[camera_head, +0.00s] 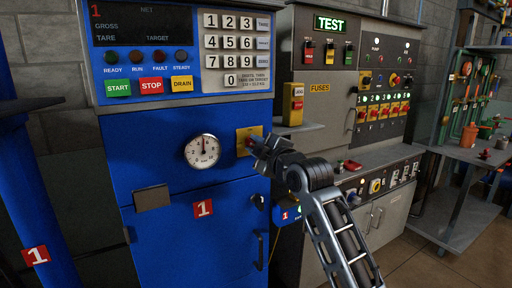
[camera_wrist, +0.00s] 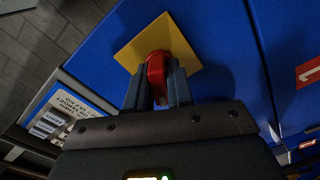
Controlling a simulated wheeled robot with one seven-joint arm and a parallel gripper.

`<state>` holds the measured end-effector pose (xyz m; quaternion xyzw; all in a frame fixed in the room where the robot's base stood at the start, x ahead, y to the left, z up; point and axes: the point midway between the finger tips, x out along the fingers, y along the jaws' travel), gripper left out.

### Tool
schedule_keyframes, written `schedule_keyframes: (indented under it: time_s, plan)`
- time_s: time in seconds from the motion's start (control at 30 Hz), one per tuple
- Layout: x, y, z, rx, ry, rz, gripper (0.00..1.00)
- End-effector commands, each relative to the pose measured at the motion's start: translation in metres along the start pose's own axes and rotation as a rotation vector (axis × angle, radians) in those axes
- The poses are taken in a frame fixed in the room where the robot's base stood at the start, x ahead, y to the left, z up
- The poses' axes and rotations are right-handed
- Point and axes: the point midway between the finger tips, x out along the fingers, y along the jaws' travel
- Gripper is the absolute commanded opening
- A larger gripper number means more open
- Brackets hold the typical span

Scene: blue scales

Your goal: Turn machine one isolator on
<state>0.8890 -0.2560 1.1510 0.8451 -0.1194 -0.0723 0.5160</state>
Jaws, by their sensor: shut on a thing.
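The blue machine marked 1 (camera_head: 203,209) stands in the middle left of the head view. Its isolator has a yellow square plate (camera_head: 242,136), partly covered by my gripper (camera_head: 262,146). In the wrist view, a red isolator handle (camera_wrist: 157,72) stands out from the yellow plate (camera_wrist: 133,53). My gripper (camera_wrist: 160,88) is shut on this red handle, one dark finger on each side of it. The plate looks turned at an angle in the wrist view. I cannot tell the on or off marks on it.
A round white gauge (camera_head: 202,151) is left of the isolator. Above is a keypad (camera_head: 236,42) with START, STOP and DRAIN buttons (camera_head: 151,86). A grey test panel (camera_head: 318,65) stands to the right, with a shelf of tools (camera_head: 470,140) beyond it.

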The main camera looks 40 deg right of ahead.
Motion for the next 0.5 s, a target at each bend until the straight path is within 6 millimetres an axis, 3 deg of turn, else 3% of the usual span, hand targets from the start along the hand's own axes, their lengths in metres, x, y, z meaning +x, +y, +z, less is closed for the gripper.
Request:
schedule_keyframes:
  time_s: [0.5]
  plan:
    - [0.0003,0.0007,0.0000,0.492,-0.002,-0.004,0.00]
